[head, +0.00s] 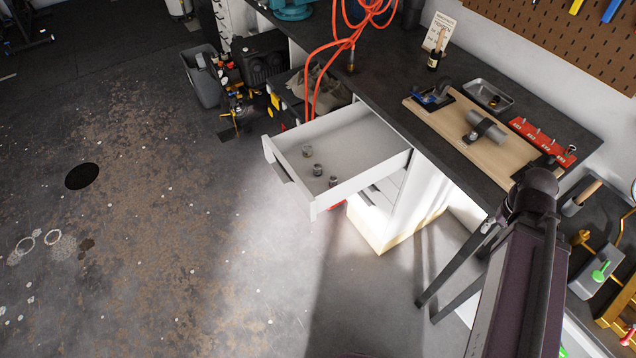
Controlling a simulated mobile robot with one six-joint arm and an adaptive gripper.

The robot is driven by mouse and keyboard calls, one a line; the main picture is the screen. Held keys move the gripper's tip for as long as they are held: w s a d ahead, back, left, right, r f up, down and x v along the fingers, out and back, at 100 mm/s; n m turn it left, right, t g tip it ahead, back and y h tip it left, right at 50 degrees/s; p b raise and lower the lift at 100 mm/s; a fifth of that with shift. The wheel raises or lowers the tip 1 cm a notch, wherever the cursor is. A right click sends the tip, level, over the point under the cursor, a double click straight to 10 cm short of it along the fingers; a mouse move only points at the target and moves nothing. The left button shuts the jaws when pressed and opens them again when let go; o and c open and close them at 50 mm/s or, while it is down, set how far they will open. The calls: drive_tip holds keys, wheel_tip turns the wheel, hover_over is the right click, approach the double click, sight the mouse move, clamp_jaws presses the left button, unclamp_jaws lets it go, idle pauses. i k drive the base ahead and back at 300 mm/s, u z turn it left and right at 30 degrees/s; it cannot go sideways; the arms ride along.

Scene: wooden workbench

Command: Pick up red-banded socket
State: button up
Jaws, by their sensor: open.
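Three small grey metal sockets lie in the open white drawer (348,178). One socket (307,151) is toward the back left, one (317,169) is in the middle, and one (333,182) is closest to the front right wall. They stand apart from each other. They are too small here to tell which one has a red band. My arm (518,270) rises at the lower right, to the right of the drawer.
The floor (170,220) left of the drawer is clear.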

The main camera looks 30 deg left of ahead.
sight(333, 180)
drive_tip(key=u, duration=1.25)
drive_tip(key=k, duration=0.95)
drive_tip(key=i, duration=0.65)
